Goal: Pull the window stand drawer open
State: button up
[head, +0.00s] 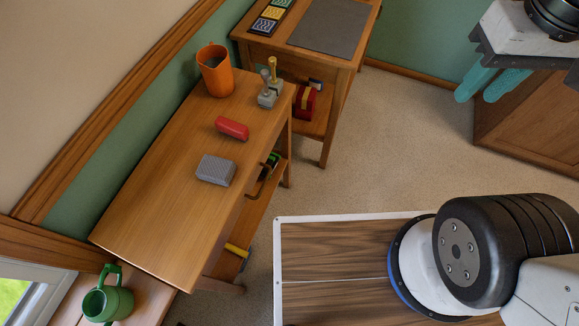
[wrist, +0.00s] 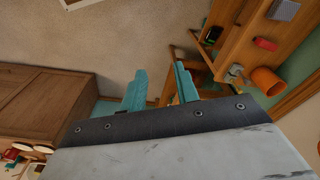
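The window stand (head: 150,215) is a long wooden table along the green wall at the left, beside the window. A dark bar handle (head: 262,182) shows on its front side, under the top. In the wrist view the stand (wrist: 243,42) is at the upper right. My gripper (head: 477,97) is at the upper right of the head view, far from the handle. Its two teal fingers are apart with nothing between them, as the wrist view also shows (wrist: 160,70).
A second table (head: 290,50) stands behind. A wooden cabinet (head: 520,130) is at right. Carpet between is clear.

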aim_at(265, 180)
jog(key=w+a+f+n+g+y, duration=0.6)
jog(key=w+a+f+g, duration=0.3)
jog(key=w+a+f, duration=0.55)
jog(key=s+a+f+g+y, duration=0.15)
jog(key=a+f, duration=0.25)
jog(key=f, duration=0.5)
jog(key=a+f+g+y, duration=0.15)
jog(key=a+f, duration=0.25)
jog(key=f, duration=0.5)
jog(key=s+a+f+g+y, duration=0.1)
jog(key=a+f+y, duration=0.25)
jog(key=f, duration=0.55)
jog(key=shift+n+h, duration=0.3)
jog(key=shift+h, duration=0.05)
jog(key=x, duration=0.8)
jog(key=shift+r, duration=0.15)
grip_shut()
